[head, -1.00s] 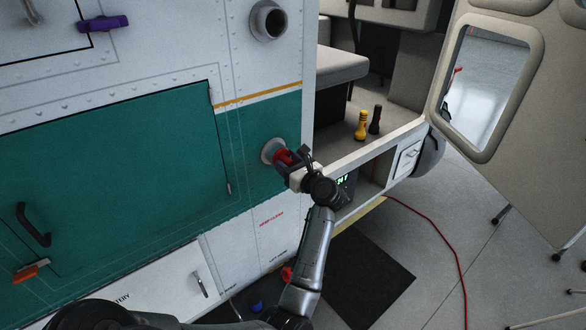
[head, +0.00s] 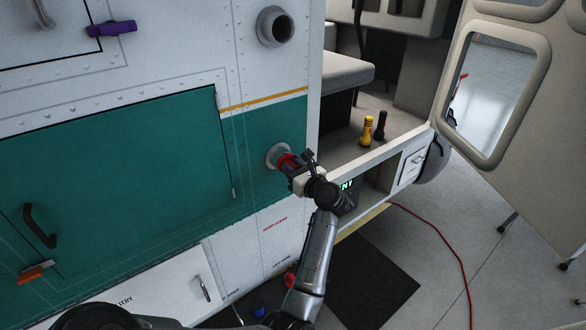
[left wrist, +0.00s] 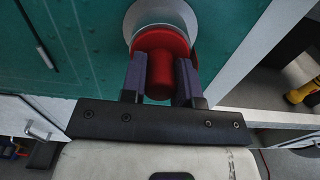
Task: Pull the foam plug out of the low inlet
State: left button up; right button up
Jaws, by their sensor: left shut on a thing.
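The low inlet (head: 275,156) is a pale round ring on the teal side panel. The red foam plug (left wrist: 160,50) sits at its mouth, and the ring (left wrist: 160,14) shows behind it in the left wrist view. My left gripper (head: 292,165) is shut on the plug, with one dark finger on each side of it in the left wrist view (left wrist: 161,80). How deep the plug sits in the inlet is hidden. My right gripper is not in view.
A second, open inlet (head: 275,27) is higher on the white wall. A yellow flashlight (head: 367,131) and a dark one (head: 381,126) stand on the cabin floor at right. A red cable (head: 440,235) runs over the hangar floor.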

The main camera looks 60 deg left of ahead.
pick_arm(q)
jog(key=shift+d, duration=0.1)
dwell(0.5)
jog(key=w+d+b, duration=0.1)
jog(key=d+b, duration=0.2)
jog(key=d, duration=0.5)
jog(key=shift+w+d, duration=0.15)
jog(key=shift+d, duration=0.15)
dwell(1.2)
dwell(0.5)
